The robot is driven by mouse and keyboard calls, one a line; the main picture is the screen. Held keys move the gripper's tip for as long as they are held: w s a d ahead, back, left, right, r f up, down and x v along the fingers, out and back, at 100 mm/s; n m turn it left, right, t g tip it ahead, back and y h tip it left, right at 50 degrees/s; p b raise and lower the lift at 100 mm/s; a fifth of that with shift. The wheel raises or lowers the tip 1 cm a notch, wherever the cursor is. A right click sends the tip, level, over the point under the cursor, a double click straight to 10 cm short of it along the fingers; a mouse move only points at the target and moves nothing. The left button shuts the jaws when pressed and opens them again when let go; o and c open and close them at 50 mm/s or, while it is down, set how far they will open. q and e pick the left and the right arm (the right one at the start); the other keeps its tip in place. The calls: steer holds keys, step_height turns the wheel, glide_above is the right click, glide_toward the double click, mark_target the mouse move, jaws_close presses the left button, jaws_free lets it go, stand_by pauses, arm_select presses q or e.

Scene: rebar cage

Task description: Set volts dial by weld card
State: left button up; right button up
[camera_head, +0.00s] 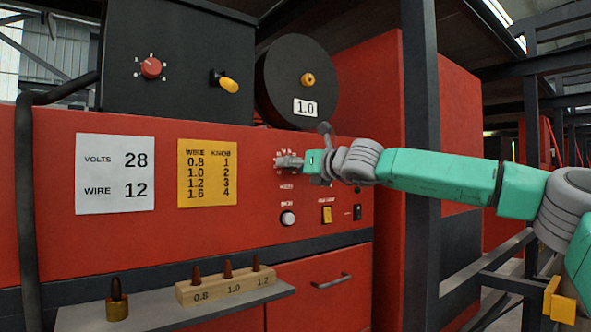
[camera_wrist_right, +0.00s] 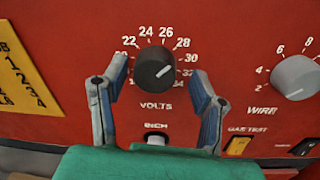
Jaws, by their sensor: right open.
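The weld card (camera_head: 115,174) is white on the red panel and reads VOLTS 28 and WIRE 12. The volts dial (camera_wrist_right: 155,68) is a round black knob with a white pointer line, over the label VOLTS. Its pointer faces the right side of the scale, seemingly near 30; the exact mark is hard to tell. My right gripper (camera_wrist_right: 157,78) is open, its two fingers on either side of the dial with gaps visible. In the head view, my right gripper (camera_head: 290,162) is at the panel and hides most of the dial. My left gripper is not in view.
A grey wire knob (camera_wrist_right: 295,77) is right of the volts dial. A yellow wire/knob card (camera_head: 207,173) is beside the weld card. Below are a white inch button (camera_head: 288,218) and a yellow gas test switch (camera_head: 327,214). A shelf (camera_head: 150,312) holds a tip block (camera_head: 225,284). A dark post (camera_head: 421,150) stands behind my right arm.

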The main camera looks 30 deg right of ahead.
steer(key=s+d, duration=0.1)
steer(key=s, duration=1)
steer(key=shift+s+d+f, duration=0.15)
steer(key=shift+s+d, duration=0.15)
steer(key=shift+d, duration=0.1)
steer(key=shift+a, duration=0.15)
